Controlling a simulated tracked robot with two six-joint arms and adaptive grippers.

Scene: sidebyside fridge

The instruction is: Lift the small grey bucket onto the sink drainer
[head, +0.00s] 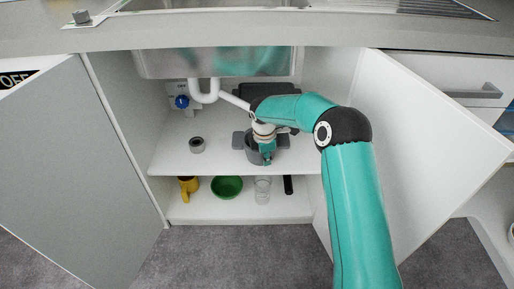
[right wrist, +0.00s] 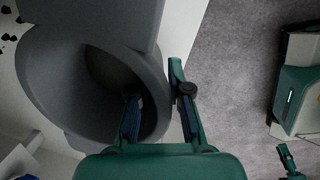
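The small grey bucket (head: 251,152) stands on the cabinet's upper shelf under the sink, partly hidden by my right arm. In the right wrist view the bucket (right wrist: 48,75) fills the left side with its mouth facing the camera. My right gripper (head: 267,158) is at the bucket's rim. In the right wrist view the right gripper (right wrist: 160,92) is open, one finger inside the mouth and one outside the wall. The ribbed sink drainer (head: 440,8) is at the top right, on the counter. What seems to be part of my left gripper (right wrist: 288,160) shows at the lower right edge.
Two open doors (head: 75,155) (head: 430,130) flank the cabinet. The sink basin (head: 215,62) and white drain pipe (head: 206,95) hang above the shelf. A grey ring-like item (head: 197,145) stands left. Below are a yellow mug (head: 187,187), green bowl (head: 227,187) and glass (head: 262,190).

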